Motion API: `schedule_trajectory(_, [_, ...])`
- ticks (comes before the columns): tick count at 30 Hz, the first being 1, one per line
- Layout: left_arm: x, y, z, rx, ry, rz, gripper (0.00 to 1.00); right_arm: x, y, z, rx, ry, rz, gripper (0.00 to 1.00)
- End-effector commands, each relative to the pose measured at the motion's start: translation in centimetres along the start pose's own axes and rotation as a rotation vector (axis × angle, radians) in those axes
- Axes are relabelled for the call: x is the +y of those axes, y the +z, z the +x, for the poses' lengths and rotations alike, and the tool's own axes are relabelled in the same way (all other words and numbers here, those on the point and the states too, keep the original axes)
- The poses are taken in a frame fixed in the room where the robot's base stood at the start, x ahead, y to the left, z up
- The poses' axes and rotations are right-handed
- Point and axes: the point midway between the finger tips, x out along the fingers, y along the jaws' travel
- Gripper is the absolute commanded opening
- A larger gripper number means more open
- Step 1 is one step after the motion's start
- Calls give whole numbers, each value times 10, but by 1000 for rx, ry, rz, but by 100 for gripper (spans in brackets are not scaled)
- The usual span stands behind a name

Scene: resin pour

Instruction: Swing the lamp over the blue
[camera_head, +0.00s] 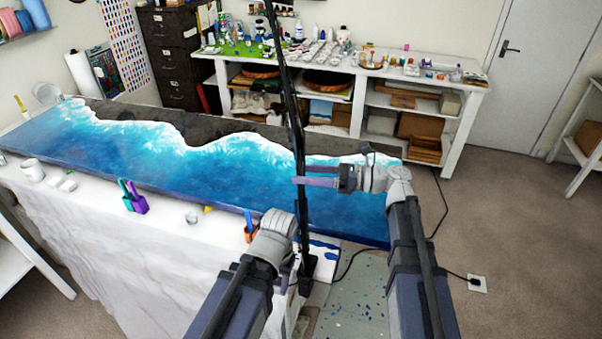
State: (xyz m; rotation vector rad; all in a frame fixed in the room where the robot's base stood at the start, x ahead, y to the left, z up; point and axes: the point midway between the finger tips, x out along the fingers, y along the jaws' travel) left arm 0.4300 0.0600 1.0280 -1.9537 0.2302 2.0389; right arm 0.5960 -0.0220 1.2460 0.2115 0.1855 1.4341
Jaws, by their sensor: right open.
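The lamp's black stand and arm (296,130) rise from a dark clamp near the table's near right edge and run up out of the top of the view. The lamp's head is not in view. The blue resin (190,160) covers a long slab, with white foam-like edges against a dark grey strip. My right gripper (299,182) is open at the black stand, its fingers pointing left across it. I cannot tell whether they touch it. My left arm's wrist (275,235) is low, left of the stand. Its fingers cannot be made out.
The white-draped table (90,230) holds a white mug (33,170), a purple cup (135,204) and a small clear cup (191,217). A white workbench (455,100) with bottles and boxes stands behind. A dark cabinet (173,60) is at back left. Floor at right is mostly clear, with a black cable.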

Motion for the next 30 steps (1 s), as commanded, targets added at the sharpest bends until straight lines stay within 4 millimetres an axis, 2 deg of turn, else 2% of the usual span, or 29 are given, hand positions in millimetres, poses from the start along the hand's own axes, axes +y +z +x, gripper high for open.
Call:
schedule_trajectory(5, [0,0,0,0,0,0,50,0,0,11,0,0,0,72])
schedule_trajectory(13, [0,0,0,0,0,0,50,0,0,12,0,-1,0,72])
schedule_trajectory(30, [0,0,0,0,0,0,50,0,0,11,0,0,0,9])
